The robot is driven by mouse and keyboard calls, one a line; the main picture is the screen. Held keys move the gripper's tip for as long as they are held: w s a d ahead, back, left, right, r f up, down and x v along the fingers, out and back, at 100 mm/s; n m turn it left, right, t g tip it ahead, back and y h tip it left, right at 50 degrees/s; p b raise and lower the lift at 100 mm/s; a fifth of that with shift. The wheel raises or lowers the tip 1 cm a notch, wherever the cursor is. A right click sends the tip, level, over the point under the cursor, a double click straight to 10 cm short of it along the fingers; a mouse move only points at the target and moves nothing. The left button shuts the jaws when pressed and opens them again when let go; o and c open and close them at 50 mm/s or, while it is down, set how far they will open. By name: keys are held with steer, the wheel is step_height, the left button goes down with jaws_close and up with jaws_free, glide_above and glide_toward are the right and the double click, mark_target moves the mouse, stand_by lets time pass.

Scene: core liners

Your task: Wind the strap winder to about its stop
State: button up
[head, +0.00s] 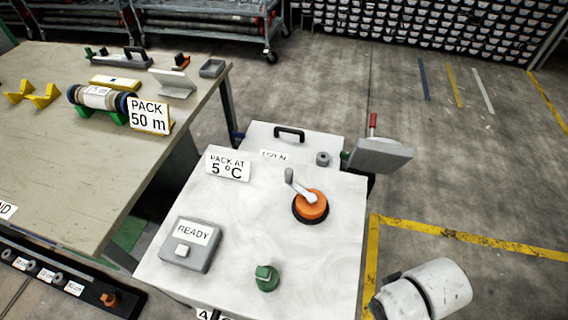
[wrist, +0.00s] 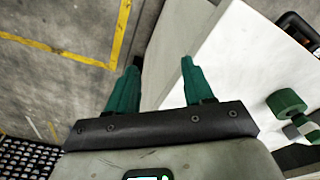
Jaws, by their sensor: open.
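An orange round hub with a grey crank arm (head: 311,205) stands on the white bench top in the head view; it looks like the strap winder. Its crank points up and to the left. My gripper (wrist: 158,78) shows in the wrist view with its two green fingers apart and nothing between them. It is over the floor beside the white bench edge, away from the crank. The head view shows only part of my white arm at the lower right; the gripper itself is out of that picture.
The white bench (head: 322,255) also carries a READY box (head: 190,244), a green knob (head: 267,278) and a PACK AT 5 °C sign (head: 227,164). A grey plate (head: 380,154) with a red handle stands out at its far right. Floor to the right is clear.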

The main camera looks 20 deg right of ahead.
mark_target(300, 185)
steer(key=w+r+t+b, duration=0.1)
steer(key=w, duration=0.2)
steer(key=w+a+t+b, duration=0.1)
steer(key=w, duration=0.2)
steer(key=w+r+t+b, duration=0.1)
steer(key=w+t, duration=0.1)
steer(key=w, duration=0.2)
steer(key=shift+w+a+r, duration=0.1)
steer(key=shift+a+r, duration=0.05)
steer(key=shift+r, duration=0.15)
steer(key=w+a+n+y, duration=0.1)
steer(key=w, duration=0.3)
steer(key=w+a+n+t+y, duration=0.1)
steer(key=w+n+y, duration=0.1)
steer(key=w, duration=0.2)
steer(key=w+a+f+n+t+y, duration=0.1)
steer(key=w+n+y, duration=0.1)
steer(key=w, duration=0.2)
steer(key=shift+w+f, duration=0.1)
steer(key=shift+w, duration=0.1)
steer(key=w+d+r+n+t+y, duration=0.2)
steer(key=w+r+n+t+y, duration=0.15)
steer(key=w, duration=0.65)
steer(key=shift+m, duration=0.25)
steer(key=x, duration=0.5)
steer(key=p+x, duration=0.1)
steer(key=x, duration=0.4)
steer(key=shift+a, duration=0.35)
jaws_close()
